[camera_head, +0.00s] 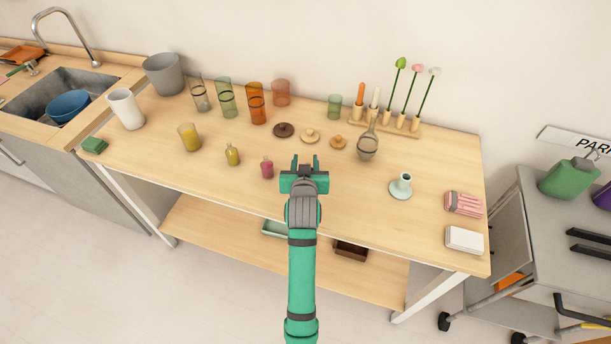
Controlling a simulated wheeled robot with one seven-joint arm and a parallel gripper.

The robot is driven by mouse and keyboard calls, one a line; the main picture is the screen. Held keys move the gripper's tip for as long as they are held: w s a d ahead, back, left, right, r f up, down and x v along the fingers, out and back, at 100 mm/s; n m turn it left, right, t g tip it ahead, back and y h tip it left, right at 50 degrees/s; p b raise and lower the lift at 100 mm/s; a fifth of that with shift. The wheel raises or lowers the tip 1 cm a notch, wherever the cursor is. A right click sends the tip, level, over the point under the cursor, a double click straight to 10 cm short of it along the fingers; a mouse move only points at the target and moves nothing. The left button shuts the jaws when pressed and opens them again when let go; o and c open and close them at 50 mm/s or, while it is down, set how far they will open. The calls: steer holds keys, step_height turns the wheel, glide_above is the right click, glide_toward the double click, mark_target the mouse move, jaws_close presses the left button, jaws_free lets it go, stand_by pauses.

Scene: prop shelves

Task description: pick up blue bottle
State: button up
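I see no blue bottle in the head view. Two small bottles stand near the table's front edge: a yellow one (232,154) and a pinkish-red one (267,167). My green gripper (305,162) is over the front part of the wooden table, just right of the pinkish-red bottle and apart from it. Its two fingers point away from me with a gap between them, and nothing shows in the gap. My gripper and arm hide a strip of the table and its front edge.
Several coloured glasses (257,103) stand along the back left. Round lids (310,136) and a glass flask (368,146) are beyond my gripper. A pale candle holder (401,186) stands right. The tabletop (345,195) right of my gripper is clear.

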steer(key=shift+w, duration=0.15)
steer(key=shift+a, duration=0.1)
steer(key=shift+c, duration=1.2)
steer(key=c, duration=0.5)
jaws_close()
steer(key=shift+s+d+f, duration=0.1)
steer(key=shift+s+d, duration=0.1)
steer(key=shift+d, duration=0.25)
steer(key=shift+a, duration=0.15)
